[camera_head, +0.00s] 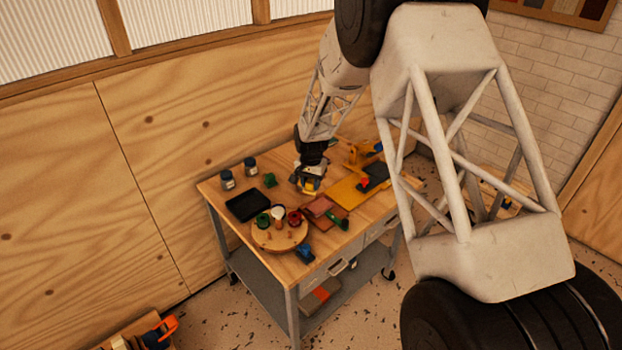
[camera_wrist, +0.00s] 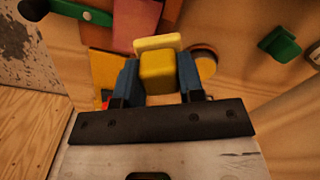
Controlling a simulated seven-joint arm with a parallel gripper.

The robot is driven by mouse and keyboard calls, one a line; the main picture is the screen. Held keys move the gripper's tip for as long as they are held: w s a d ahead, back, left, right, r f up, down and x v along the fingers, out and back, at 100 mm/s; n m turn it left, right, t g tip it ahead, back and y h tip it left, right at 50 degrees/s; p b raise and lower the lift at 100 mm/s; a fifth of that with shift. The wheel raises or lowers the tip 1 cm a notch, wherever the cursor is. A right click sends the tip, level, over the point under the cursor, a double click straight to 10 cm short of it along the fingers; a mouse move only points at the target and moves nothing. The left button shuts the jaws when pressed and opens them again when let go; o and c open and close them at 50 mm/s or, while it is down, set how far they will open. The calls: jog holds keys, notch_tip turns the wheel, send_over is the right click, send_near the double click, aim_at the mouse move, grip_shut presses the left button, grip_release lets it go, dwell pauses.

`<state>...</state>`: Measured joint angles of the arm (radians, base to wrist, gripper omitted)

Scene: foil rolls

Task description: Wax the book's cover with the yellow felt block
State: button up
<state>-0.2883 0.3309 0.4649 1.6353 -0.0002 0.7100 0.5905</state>
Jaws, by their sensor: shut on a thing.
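My gripper (camera_head: 308,186) is over the workbench, pointing down. In the wrist view its two blue fingers (camera_wrist: 160,78) are shut on the yellow felt block (camera_wrist: 157,72), which has a wider, paler yellow top edge. The block shows only as a small yellow patch in the head view. A flat reddish-brown piece that looks like the book (camera_head: 317,207) lies on the bench just in front of my gripper. In the wrist view a pinkish-red flat surface (camera_wrist: 103,36) shows beyond the fingers, apart from the block; I cannot tell for sure that it is the same book.
A round wooden board (camera_head: 279,238) with small pots stands at the bench's front left, a black tray (camera_head: 246,206) behind it. Two jars (camera_head: 228,180) stand at the back left. A yellow mat (camera_head: 347,194) lies to the right. A green-handled tool (camera_head: 338,220) lies near the book.

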aim_at(315, 202)
notch_tip(315, 202, down, 5)
jog(key=shift+r, duration=0.1)
jog(key=shift+d+f, duration=0.15)
jog(key=shift+f, duration=0.25)
jog(key=shift+s+d, duration=2.15)
jog(key=shift+s, duration=0.1)
jog(key=shift+c, duration=0.3)
jog(key=shift+d, duration=0.3)
jog(key=shift+w+d, duration=0.2)
jog(key=shift+w, duration=0.15)
jog(key=shift+w+a, duration=1.35)
jog(key=shift+w+a+f, duration=0.1)
jog(key=shift+w+a, duration=0.65)
jog(key=shift+w, duration=0.05)
jog(key=shift+w+d, duration=0.1)
jog(key=shift+w, duration=0.45)
jog(key=shift+w+d, duration=0.1)
jog(key=shift+d, duration=0.1)
jog(key=shift+s+d, duration=2.2)
jog(key=shift+s, duration=0.05)
jog(key=shift+s+d+r, duration=0.1)
jog(key=shift+r, duration=0.15)
notch_tip(315, 202, up, 8)
jog(key=shift+f, duration=0.2)
